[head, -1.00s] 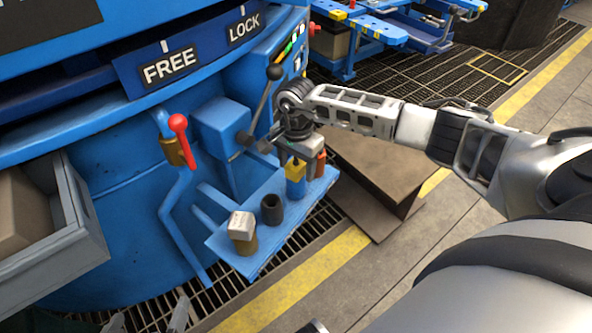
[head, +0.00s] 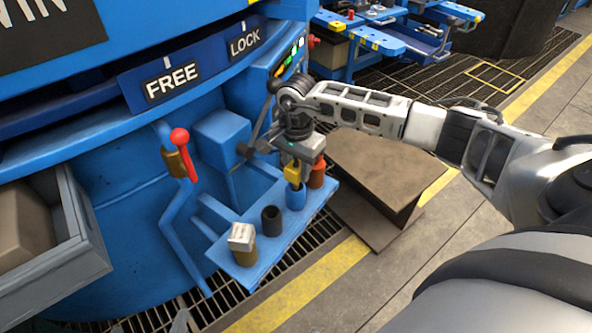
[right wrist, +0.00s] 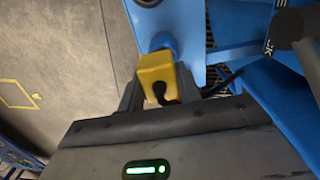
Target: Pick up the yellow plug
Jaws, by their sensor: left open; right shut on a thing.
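The yellow plug (head: 292,173) is between the fingers of my right gripper (head: 292,164), which is shut on it. In the right wrist view the plug (right wrist: 158,76) is a yellow block with a dark cable end, held between both fingers. The blue socket (head: 295,198) on the blue shelf is directly below the plug; whether the plug's lower end is clear of it I cannot tell. My left gripper (head: 150,325) is open and empty at the bottom edge of the head view, mostly cut off.
The blue shelf (head: 236,274) also carries a black socket (head: 272,219), an orange socket (head: 317,173) and a whitish plug (head: 241,237) in a brown socket. A red-knobbed lever (head: 181,142) stands at left. A brown metal beam (head: 378,170) lies on the floor at right.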

